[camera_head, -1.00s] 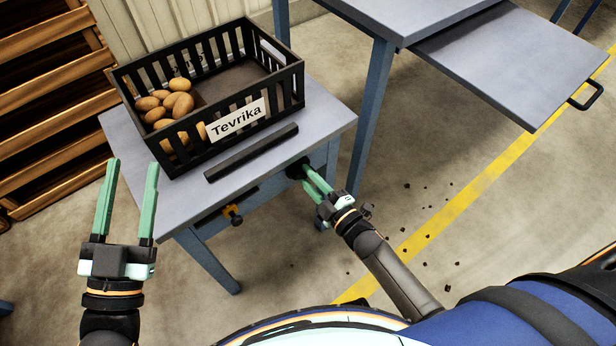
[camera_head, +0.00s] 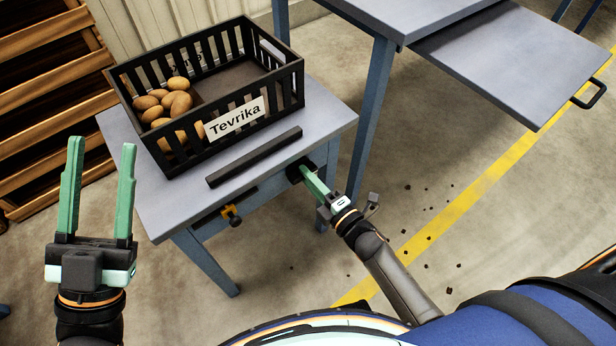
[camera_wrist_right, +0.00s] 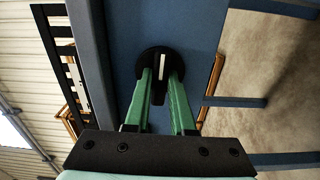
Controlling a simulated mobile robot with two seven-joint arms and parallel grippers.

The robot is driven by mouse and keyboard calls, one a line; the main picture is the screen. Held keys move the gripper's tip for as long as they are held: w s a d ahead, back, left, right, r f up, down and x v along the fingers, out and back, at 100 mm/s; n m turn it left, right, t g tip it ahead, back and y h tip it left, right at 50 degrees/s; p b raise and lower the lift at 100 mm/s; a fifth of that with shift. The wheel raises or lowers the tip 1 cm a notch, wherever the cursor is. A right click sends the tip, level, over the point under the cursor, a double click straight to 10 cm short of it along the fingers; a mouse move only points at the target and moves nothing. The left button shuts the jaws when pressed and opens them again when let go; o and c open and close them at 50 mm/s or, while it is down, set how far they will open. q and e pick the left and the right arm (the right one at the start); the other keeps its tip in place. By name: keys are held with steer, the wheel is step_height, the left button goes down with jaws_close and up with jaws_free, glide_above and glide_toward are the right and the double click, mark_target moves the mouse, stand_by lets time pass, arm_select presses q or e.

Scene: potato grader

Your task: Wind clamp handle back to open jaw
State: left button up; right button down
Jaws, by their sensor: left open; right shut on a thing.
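A black round handle (camera_head: 294,173) with a white stripe on its grip sits on the front side of the small grey table (camera_head: 140,190). My right gripper (camera_head: 307,172) has its green fingers at the handle. In the right wrist view the fingers (camera_wrist_right: 160,76) are shut on either side of the handle's grip (camera_wrist_right: 162,62). A dark bar (camera_head: 254,157) lies along the tabletop near the front edge; I cannot tell whether it is the clamp's jaw. My left gripper (camera_head: 102,146) is open and empty, left of the table and away from the handle.
A black crate (camera_head: 290,85) labelled Tevrika, with several potatoes (camera_head: 160,103), stands on the table. An orange and black fitting (camera_head: 231,215) is under the front edge. A taller table (camera_head: 425,15) and grey shelf (camera_head: 515,65) stand at right. Dark crumbs lie on the floor.

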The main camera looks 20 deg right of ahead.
stand_by(0.3)
steer(key=c, duration=0.8)
jaws_free()
steer(key=shift+o, duration=0.2)
steer(key=shift+s, duration=0.1)
arm_select(q)
steer(key=w+a+f+n+g+y+p, duration=0.1)
steer(key=w+f+n+y, duration=0.3)
steer(key=f, duration=0.6)
steer(key=shift+g+y+p, duration=0.45)
steer(key=shift+g+y, duration=0.05)
steer(key=shift+g, duration=0.4)
arm_select(e)
steer(key=v, duration=1.2)
steer(key=shift+s, duration=0.15)
arm_select(q)
steer(key=shift+w, duration=0.1)
arm_select(e)
steer(key=shift+d, duration=0.1)
